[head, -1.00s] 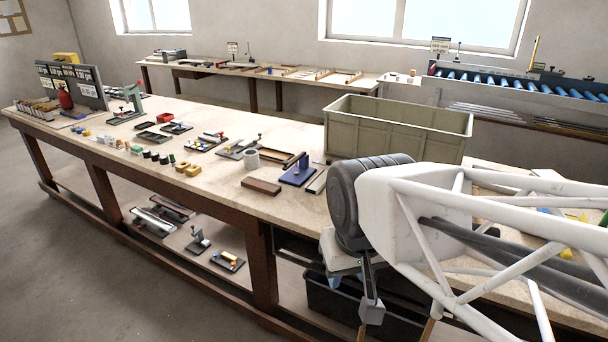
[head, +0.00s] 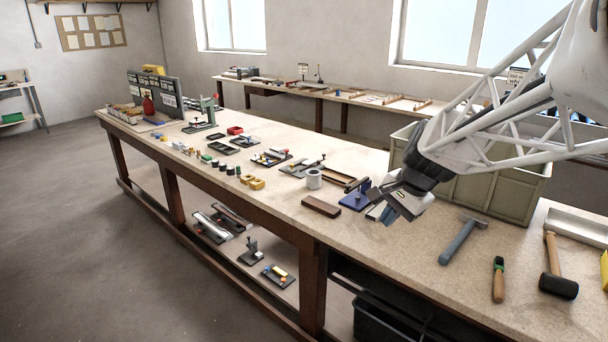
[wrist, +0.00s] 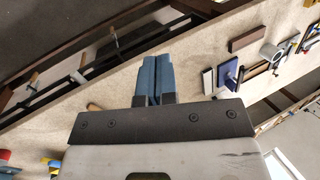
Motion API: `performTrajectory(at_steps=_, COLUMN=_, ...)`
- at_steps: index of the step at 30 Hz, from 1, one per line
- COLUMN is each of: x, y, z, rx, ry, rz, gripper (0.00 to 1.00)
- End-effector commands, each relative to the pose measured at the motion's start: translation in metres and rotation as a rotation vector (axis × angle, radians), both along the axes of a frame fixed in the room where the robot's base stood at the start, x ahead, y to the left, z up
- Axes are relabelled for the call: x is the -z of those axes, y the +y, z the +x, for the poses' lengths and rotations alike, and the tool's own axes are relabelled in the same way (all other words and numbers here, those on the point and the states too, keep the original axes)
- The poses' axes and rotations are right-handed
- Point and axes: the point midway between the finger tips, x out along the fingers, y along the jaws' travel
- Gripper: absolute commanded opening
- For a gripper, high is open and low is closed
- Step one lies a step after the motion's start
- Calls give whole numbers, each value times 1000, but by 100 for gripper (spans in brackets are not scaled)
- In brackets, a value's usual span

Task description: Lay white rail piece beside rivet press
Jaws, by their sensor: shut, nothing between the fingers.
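A blue-based press with a dark lever (head: 356,195) stands on the long bench; I cannot tell for sure that it is the rivet press. It also shows in the wrist view (wrist: 229,74). A short white strip (wrist: 208,82) lies close beside it, possibly the white rail piece; in the head view it is partly hidden by my gripper. A longer pale channel (head: 580,228) lies at the bench's right back. My gripper (head: 388,218) is above the bench, right of the blue press. In the wrist view its blue fingers (wrist: 153,75) are together and empty.
A green-grey crate (head: 500,185) stands behind my gripper. A brown block (head: 321,206) and grey cylinder (head: 314,179) are left of the press. Bench is clear toward the front.

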Motion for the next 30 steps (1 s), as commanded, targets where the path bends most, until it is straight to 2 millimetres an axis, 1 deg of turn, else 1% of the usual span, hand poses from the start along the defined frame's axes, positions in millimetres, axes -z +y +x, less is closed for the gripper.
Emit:
performTrajectory(at_steps=1, x=4, y=-7, z=15, rx=44, ry=13, rz=25, gripper=0)
performTrajectory(at_steps=6, x=14, y=-27, z=59, rx=198, ry=44, rz=113, gripper=0)
performTrajectory(at_steps=11, x=27, y=-49, z=100, rx=344, ry=76, rz=196, gripper=0)
performTrajectory(at_steps=17, x=47, y=-80, z=149, rx=525, ry=119, rz=302, gripper=0)
performTrajectory(at_steps=21, x=65, y=-105, z=182, rx=650, ry=151, rz=377, gripper=0)
performTrajectory(at_steps=26, x=87, y=-136, z=218, rx=793, ry=188, rz=463, gripper=0)
performTrajectory(at_steps=30, x=110, y=-166, z=247, rx=918, ry=222, rz=541, gripper=0)
